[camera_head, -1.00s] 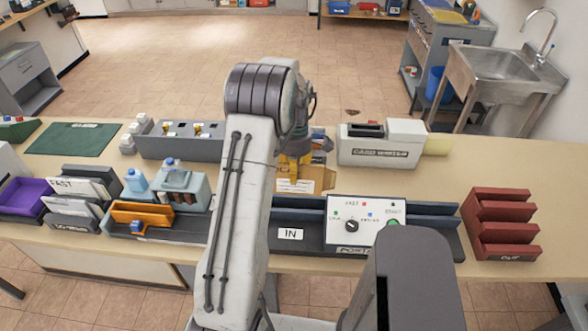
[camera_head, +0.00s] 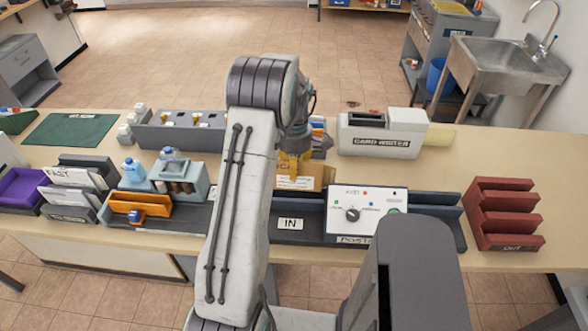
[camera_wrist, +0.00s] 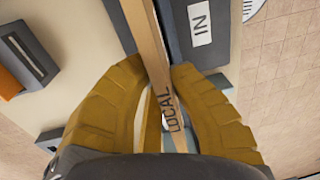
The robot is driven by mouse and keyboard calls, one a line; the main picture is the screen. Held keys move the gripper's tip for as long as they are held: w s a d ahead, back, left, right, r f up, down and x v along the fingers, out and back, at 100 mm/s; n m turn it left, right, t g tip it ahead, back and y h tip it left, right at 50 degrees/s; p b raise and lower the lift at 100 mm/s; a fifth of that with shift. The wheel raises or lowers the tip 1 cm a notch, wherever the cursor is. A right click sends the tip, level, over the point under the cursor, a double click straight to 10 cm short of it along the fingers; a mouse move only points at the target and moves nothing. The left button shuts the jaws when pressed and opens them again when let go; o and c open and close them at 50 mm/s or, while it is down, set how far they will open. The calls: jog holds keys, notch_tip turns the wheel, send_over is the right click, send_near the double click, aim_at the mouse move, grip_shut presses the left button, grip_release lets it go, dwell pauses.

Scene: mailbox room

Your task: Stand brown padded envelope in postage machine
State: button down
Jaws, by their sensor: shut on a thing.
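The brown padded envelope (camera_head: 314,184) is held in my gripper (camera_head: 294,172), behind the dark slotted track of the postage machine (camera_head: 366,210). Its broad face with a white label faces the head camera and looks close to upright. In the wrist view the envelope (camera_wrist: 147,35) is a thin edge-on strip between the two yellow fingers of my gripper (camera_wrist: 158,85), which are shut on it. It runs alongside the machine's dark track with the IN label (camera_wrist: 201,24). The track partly hides the envelope's lower edge, so I cannot tell whether it touches the machine.
A card writer (camera_head: 383,140) stands behind the machine. A red OUT rack (camera_head: 505,212) is at right. An orange holder (camera_head: 140,208) and a blue-capped bottle (camera_head: 134,172) are at left. Bare table lies between the card writer and OUT rack.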

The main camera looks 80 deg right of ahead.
aim_at(295, 183)
jog(key=shift+s+d+f, duration=0.1)
jog(key=shift+d+f, duration=0.05)
jog(key=shift+f, duration=0.1)
dwell(0.4)
jog(key=shift+f+b, duration=1.2)
jog(key=shift+f, duration=0.25)
jog(key=shift+f+b, duration=1.1)
jog(key=shift+f, duration=0.35)
jog(key=c, duration=1.2)
grip_release()
jog(key=shift+c, duration=0.2)
jog(key=shift+r, duration=0.1)
